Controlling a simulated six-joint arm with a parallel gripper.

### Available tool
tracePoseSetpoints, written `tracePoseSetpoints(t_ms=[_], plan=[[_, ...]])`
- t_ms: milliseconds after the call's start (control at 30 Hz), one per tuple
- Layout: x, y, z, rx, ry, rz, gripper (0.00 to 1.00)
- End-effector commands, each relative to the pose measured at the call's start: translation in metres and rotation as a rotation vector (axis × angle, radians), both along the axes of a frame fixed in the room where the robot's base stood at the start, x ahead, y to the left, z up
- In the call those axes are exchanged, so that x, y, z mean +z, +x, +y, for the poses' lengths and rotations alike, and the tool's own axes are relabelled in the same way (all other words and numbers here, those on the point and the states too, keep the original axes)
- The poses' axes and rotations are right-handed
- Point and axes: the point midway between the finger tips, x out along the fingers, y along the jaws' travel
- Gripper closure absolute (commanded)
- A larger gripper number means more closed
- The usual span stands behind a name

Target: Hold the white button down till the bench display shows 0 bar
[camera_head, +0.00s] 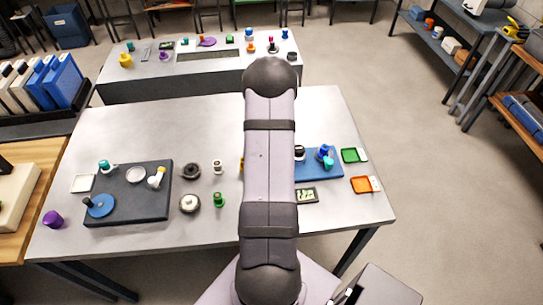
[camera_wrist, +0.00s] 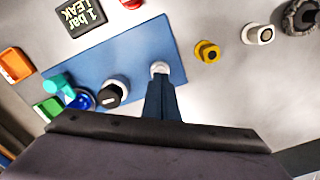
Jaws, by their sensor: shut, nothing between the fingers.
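The white button (camera_wrist: 160,68) is a small round cap near the right edge of a blue board (camera_wrist: 120,52) in the wrist view. My gripper (camera_wrist: 162,80) is shut and empty. Its fingertips overlap the near side of the button in the picture; I cannot tell whether they press it. The bench display (camera_wrist: 80,16) is a dark panel beside the board and reads "1 bar LEAK". In the head view the display (camera_head: 307,195) lies right of my arm, its text too small to read. My arm hides the button and gripper there.
On the blue board stand a black-topped white part (camera_wrist: 113,91) and a blue knob (camera_wrist: 82,100). A yellow ring part (camera_wrist: 207,52) and a white ring part (camera_wrist: 257,34) lie beside it. Green (camera_head: 350,155) and orange (camera_head: 362,185) trays lie at the table's right.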

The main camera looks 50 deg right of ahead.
Motion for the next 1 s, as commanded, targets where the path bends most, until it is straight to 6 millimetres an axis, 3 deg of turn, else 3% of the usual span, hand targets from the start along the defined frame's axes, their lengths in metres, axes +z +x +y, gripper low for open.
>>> tracePoseSetpoints(t_ms=[1000], plan=[[-0.020, 0.000, 0.000, 0.000, 0.001, 0.000, 1.00]])
